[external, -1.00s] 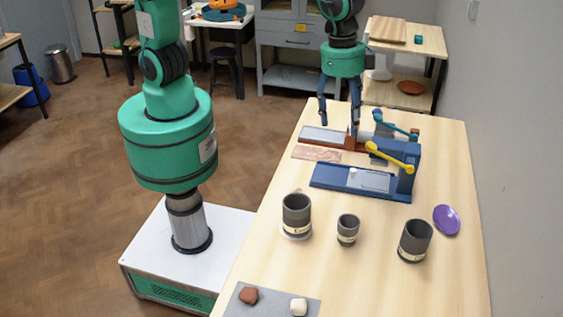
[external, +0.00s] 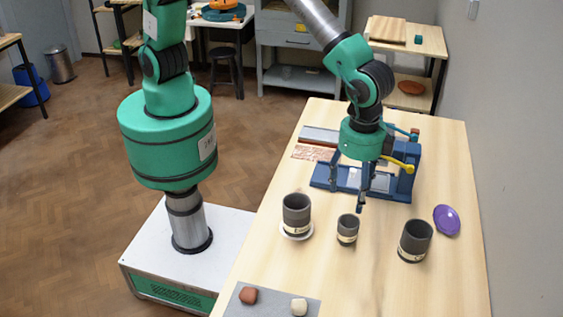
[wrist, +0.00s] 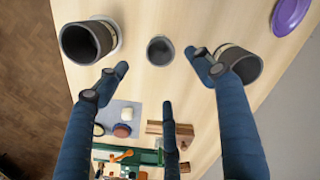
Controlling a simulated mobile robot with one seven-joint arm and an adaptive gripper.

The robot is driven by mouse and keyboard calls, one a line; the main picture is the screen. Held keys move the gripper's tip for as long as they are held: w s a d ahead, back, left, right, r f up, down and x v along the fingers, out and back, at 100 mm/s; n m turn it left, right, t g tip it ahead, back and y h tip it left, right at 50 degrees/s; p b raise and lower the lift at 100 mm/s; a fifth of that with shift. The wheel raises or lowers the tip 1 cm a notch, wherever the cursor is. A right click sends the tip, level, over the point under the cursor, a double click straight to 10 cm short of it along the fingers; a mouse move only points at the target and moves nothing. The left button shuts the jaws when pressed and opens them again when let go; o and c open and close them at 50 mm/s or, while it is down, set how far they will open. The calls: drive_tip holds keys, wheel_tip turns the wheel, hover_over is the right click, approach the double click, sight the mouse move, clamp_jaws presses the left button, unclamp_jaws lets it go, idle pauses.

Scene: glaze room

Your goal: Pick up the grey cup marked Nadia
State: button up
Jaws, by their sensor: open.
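Three grey cups with pale label bands stand upright on the table. The left one (external: 297,208) is large and stands on a white saucer (external: 297,236). The middle one (external: 347,228) is small. The right one (external: 415,238) is large. The lettering is too small to read, so I cannot tell which says Nadia. My gripper (external: 350,196) is open and empty, fingers down, above the table just behind the small cup. In the wrist view all three cups show beyond my fingers: left (wrist: 78,44), small (wrist: 160,51) and right (wrist: 238,66).
A purple plate (external: 447,220) lies at the right. A grey mat (external: 262,311) at the front left holds a brown lump (external: 249,296) and a white lump (external: 299,306). A blue device with a yellow handle (external: 398,165) stands behind my gripper. Bare table separates the cups.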

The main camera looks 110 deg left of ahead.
sight(349, 221)
drive_tip(key=shift+f, duration=0.1)
drive_tip(key=shift+f+b, duration=0.3)
drive_tip(key=shift+f, duration=3.9)
drive_tip(key=shift+a+f+b, duration=0.2)
drive_tip(key=shift+f+b, duration=0.1)
drive_tip(key=shift+f, duration=2.3)
drive_tip(key=shift+c, duration=0.5)
drive_tip(key=c, duration=1.3)
